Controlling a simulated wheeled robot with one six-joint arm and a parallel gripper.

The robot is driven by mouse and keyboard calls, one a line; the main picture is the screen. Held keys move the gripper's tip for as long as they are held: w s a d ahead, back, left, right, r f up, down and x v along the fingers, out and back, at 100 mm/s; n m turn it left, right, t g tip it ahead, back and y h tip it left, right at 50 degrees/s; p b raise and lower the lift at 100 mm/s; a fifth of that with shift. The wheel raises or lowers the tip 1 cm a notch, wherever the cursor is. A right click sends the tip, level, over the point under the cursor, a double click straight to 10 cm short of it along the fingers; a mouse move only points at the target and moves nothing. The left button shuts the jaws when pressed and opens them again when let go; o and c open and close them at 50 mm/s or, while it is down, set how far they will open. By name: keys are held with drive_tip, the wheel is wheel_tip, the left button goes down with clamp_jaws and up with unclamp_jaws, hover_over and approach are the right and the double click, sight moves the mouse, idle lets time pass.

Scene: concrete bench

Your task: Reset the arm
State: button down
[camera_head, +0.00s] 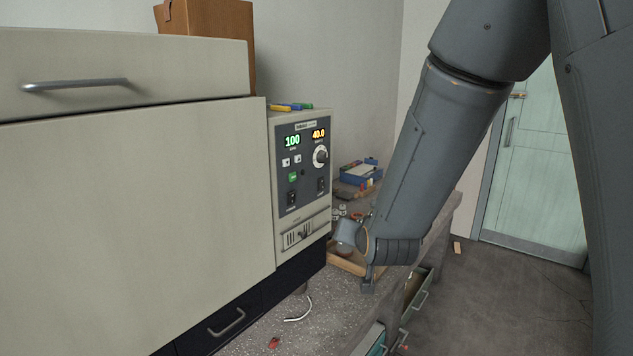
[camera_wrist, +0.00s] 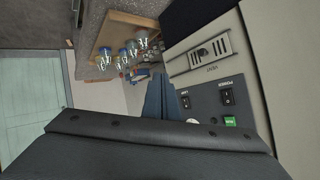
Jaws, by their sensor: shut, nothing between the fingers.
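My arm (camera_head: 437,150) reaches down from the upper right in the head view, its wrist end low over the bench beside the control panel of a beige machine. My gripper (camera_wrist: 160,80) shows in the wrist view as two dark blue-grey fingers lying together, shut and empty. They stand in front of the machine's control panel (camera_wrist: 220,100) in that view, and I see no contact. In the head view the fingertips are hard to make out behind the wrist.
The machine (camera_head: 130,200) fills the left, its display reading 100 and 40.0. A wooden rack (camera_wrist: 107,45) with several capped vials is close by. A blue box (camera_head: 358,172) sits farther back on the bench (camera_head: 330,310). A drawer (camera_head: 416,290) stands open. The floor at right is mostly clear.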

drive_tip(key=s+d+f+n+g, duration=0.1)
drive_tip(key=s+d+f+g, duration=0.1)
drive_tip(key=s, duration=0.6)
drive_tip(key=s+d+f+n+g+h, duration=0.1)
drive_tip(key=s+d+f+g, duration=0.1)
drive_tip(key=s+d+g, duration=0.3)
drive_tip(key=s+d+f+n+g, duration=0.1)
drive_tip(key=s+d+f+g, duration=0.2)
drive_tip(key=s, duration=0.8)
drive_tip(key=shift+s+d+g, duration=0.3)
drive_tip(key=shift+s+d, duration=0.05)
drive_tip(key=shift+s, duration=0.05)
idle(0.6)
